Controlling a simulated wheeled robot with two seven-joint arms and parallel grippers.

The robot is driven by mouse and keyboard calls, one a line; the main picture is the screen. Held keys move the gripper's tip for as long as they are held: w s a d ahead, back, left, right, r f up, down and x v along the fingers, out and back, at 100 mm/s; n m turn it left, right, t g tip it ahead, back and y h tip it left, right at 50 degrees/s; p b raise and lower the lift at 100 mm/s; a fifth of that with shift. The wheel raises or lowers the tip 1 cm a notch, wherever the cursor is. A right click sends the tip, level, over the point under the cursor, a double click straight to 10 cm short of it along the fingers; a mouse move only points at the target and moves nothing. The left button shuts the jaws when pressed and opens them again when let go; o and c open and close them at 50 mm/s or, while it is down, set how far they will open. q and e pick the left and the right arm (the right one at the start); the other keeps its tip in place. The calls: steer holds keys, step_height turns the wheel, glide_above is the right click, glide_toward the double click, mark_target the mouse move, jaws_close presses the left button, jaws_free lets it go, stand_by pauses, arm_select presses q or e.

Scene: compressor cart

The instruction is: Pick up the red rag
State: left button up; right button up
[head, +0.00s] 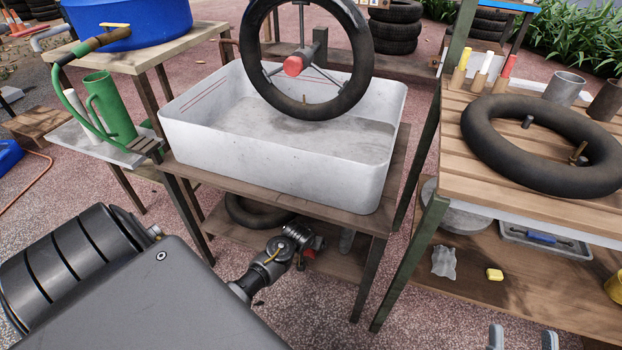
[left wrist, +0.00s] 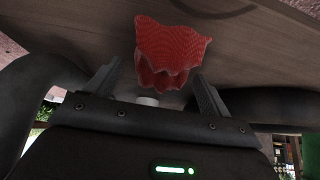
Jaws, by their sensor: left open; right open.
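The red rag (left wrist: 172,45) is a crumpled, ribbed cloth on a brown wooden surface in the left wrist view. My left gripper (left wrist: 156,72) is open, with one dark finger on each side of the rag's lower part. I cannot tell whether the fingers touch it. In the head view, a small red patch of the rag (head: 310,253) shows at the lower shelf beside my left wrist, which hides most of it. My right gripper (head: 523,340) shows only its fingertips at the bottom right edge, apart and empty.
A white basin (head: 270,165) on a wooden table stands above the lower shelf (head: 335,262), with a tyre held upright over it. A dark inner tube (head: 248,214) lies on that shelf. At right, a bench (head: 450,165) holds a tube; its lower shelf has a grey cloth (head: 444,262) and yellow block (head: 494,274).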

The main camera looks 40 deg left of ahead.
arm_select(q)
steer(key=shift+f, duration=0.1)
steer(key=c, duration=1.1)
steer(key=shift+o, duration=0.2)
